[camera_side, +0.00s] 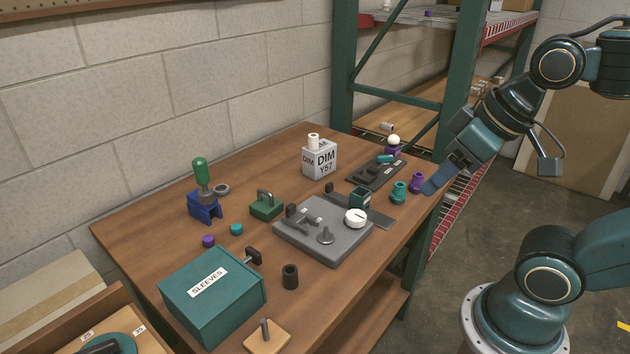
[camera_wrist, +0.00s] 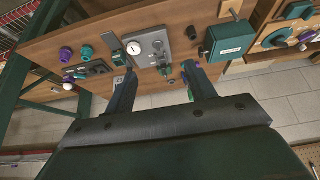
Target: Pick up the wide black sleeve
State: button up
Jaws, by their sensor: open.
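The wide black sleeve (camera_side: 290,276) stands upright on the wooden table, just right of the green SLEEVES box. In the wrist view a small dark cylinder (camera_wrist: 191,33) beside the green box appears to be the same sleeve. My gripper (camera_side: 437,180) is over the table's right edge in the side view, near the teal and purple sleeves and well away from the black sleeve. In the wrist view its two fingers (camera_wrist: 158,68) are spread apart with nothing held between them.
The green SLEEVES box (camera_side: 213,287) stands left of the sleeve. A grey fixture plate (camera_side: 300,236) with a white dial (camera_side: 355,217) lies behind it. A wooden block with a peg (camera_side: 267,337) is in front. Teal (camera_side: 399,191) and purple sleeves (camera_side: 417,181) stand near the right edge.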

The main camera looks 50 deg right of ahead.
jog(key=n+g+y, duration=0.1)
jog(key=n+g, duration=0.5)
jog(key=n, duration=1.4)
send_over(290, 270)
jog(key=d, duration=0.2)
notch_tip(290, 270, down, 15)
jog(key=shift+w+a+f, duration=0.1)
jog(key=shift+a+f, duration=0.1)
jog(key=shift+f, duration=1.15)
jog(key=shift+s+a+f, duration=0.1)
jog(key=shift+a+f, duration=0.1)
jog(key=shift+f, duration=1.2)
jog(key=shift+w+a+f, duration=0.1)
jog(key=shift+a+f, duration=0.1)
jog(key=shift+f, duration=1.15)
jog(key=shift+a+f, duration=0.2)
jog(key=shift+f, duration=1.1)
jog(key=shift+a+f, duration=0.2)
jog(key=shift+f, duration=1.05)
